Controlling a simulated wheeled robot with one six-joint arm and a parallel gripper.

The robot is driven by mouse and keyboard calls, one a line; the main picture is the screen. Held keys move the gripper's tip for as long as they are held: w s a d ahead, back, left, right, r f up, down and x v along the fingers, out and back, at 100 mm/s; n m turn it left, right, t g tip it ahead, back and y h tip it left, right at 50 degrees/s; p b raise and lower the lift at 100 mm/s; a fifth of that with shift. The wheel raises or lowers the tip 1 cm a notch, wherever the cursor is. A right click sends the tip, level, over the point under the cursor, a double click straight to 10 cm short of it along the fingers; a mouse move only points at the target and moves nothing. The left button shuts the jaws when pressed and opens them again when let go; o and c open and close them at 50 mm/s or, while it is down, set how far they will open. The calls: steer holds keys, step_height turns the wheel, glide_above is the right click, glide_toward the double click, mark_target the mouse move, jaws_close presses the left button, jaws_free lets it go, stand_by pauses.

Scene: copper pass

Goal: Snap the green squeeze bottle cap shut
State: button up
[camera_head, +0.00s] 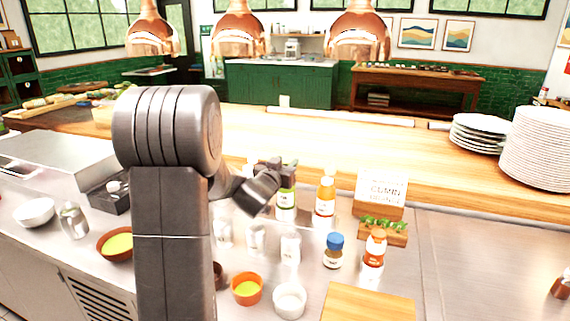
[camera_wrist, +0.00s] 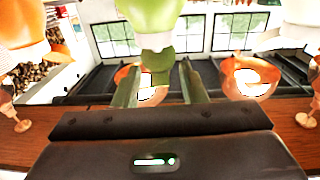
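The green squeeze bottle (camera_head: 286,198) stands upright on the steel counter in the head view, with a pale label. My gripper (camera_head: 281,166) is at its top, and its dark fingers hide much of the cap there. In the wrist view the green bottle (camera_wrist: 155,14) fills the top middle, with a white band and a narrower green part below it. My gripper's two fingers (camera_wrist: 159,80) stand left and right of that narrow part, with a small gap on each side. My gripper looks open. I cannot tell whether the cap is open or shut.
An orange bottle (camera_head: 325,198) stands close right of the green one. A blue-capped jar (camera_head: 333,252), another orange bottle (camera_head: 373,258) and clear containers (camera_head: 290,247) stand in front. A sign (camera_head: 381,190) and herb box (camera_head: 383,231) are at right. The far-right steel counter is largely clear.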

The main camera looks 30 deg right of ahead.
jaws_close()
steer(key=f+b, duration=0.1)
steer(key=b, duration=0.2)
steer(key=shift+a, duration=0.1)
steer(key=shift+s+a+f+t+h+b, duration=0.1)
steer(key=shift+t+h+b, duration=0.3)
steer(key=shift+b, duration=0.85)
steer(key=h+b, duration=0.1)
steer(key=b, duration=0.3)
steer(key=shift+s+a+f+t, duration=0.1)
steer(key=shift+f+t, duration=0.05)
steer(key=shift+t, duration=0.15)
steer(key=shift+a+h+b, duration=0.1)
steer(key=shift+h+b, duration=0.2)
steer(key=shift+b, duration=0.7)
steer(key=shift+r, duration=0.25)
